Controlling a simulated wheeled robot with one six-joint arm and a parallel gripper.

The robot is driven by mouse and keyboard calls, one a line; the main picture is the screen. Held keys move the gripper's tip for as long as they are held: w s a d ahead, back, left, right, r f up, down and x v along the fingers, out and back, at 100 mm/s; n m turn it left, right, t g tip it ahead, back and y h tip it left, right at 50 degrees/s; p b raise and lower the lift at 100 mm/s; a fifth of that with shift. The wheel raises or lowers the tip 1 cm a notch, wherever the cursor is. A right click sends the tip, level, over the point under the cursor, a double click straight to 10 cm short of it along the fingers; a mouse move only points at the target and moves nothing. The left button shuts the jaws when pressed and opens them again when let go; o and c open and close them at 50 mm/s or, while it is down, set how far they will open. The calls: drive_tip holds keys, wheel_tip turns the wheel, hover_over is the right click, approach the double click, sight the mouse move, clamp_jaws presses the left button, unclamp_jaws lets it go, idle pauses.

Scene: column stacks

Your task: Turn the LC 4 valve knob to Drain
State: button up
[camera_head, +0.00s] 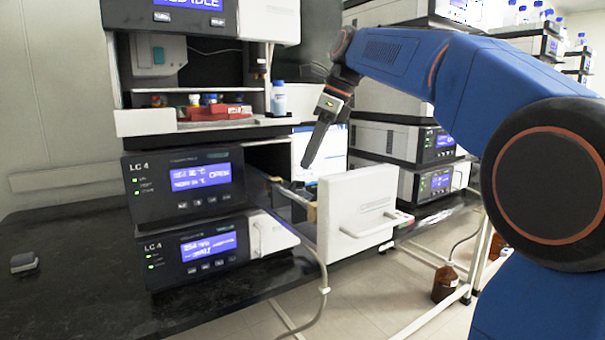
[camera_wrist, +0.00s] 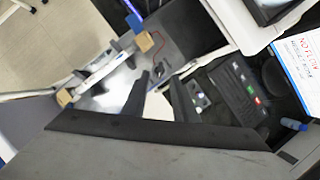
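The LC 4 stack stands on the dark bench at left, with an upper LC 4 module (camera_head: 185,182) and a lower LC 4 module (camera_head: 205,248), both with lit blue displays. A white-fronted drawer (camera_head: 358,215) is pulled out beside the upper module. Blue and tan parts (camera_head: 300,195) show inside it. I cannot make out the valve knob or its Drain mark. My gripper (camera_head: 308,163) points down above the open drawer, apart from it. In the wrist view, the two dark fingers of my gripper (camera_wrist: 159,80) are spread with nothing between them. A tan block (camera_wrist: 145,41) shows beyond them.
A second instrument stack (camera_head: 430,185) stands behind at right. A brown bottle (camera_head: 445,283) is on the floor. A tube hangs below the drawer. The bench at left is mostly clear.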

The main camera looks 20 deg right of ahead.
sight(299, 184)
drive_tip(key=shift+x, duration=2.6)
clamp_jaws()
